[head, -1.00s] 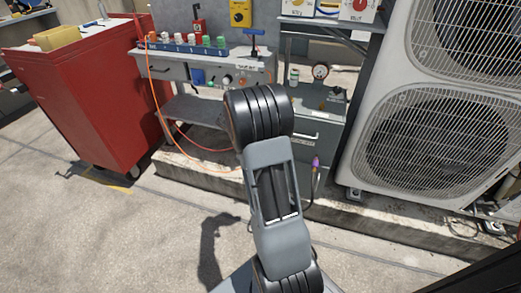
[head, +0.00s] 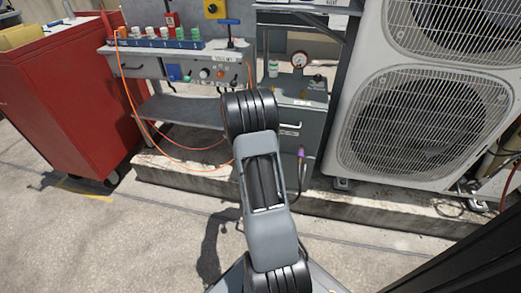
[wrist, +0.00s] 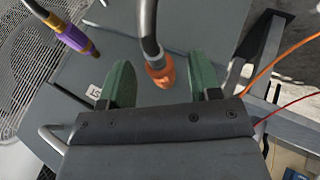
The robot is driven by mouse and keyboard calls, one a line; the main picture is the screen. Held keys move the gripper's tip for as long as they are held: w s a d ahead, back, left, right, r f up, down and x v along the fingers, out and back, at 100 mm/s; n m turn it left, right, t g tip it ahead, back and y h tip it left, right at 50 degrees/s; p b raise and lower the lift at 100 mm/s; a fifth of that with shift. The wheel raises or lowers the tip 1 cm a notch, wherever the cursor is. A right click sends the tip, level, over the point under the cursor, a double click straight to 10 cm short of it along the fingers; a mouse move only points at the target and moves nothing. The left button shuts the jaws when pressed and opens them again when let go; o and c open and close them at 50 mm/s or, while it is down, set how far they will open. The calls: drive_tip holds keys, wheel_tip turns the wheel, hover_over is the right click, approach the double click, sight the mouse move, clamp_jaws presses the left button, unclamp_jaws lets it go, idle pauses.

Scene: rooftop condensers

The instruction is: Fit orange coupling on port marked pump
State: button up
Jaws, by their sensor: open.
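The orange coupling (wrist: 160,72) shows in the wrist view on the end of a dark grey hose. It appears between the two green fingers of my gripper (wrist: 159,62), which are apart. I see no finger touching it. In the head view my own arm hides the gripper and the orange coupling. A purple and gold coupling (wrist: 72,36) hangs on another hose to the left in the wrist view; its purple part also shows in the head view (head: 301,153). I cannot make out a port marked pump.
A grey cabinet (head: 308,140) with a gauge (head: 299,60) stands behind my arm. A workbench (head: 180,64) with an orange hose (head: 134,105) is to its left, beside a red cabinet (head: 60,110). A condenser (head: 420,120) stands right. The floor in front is clear.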

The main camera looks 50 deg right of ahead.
idle(0.3)
clamp_jaws()
idle(0.6)
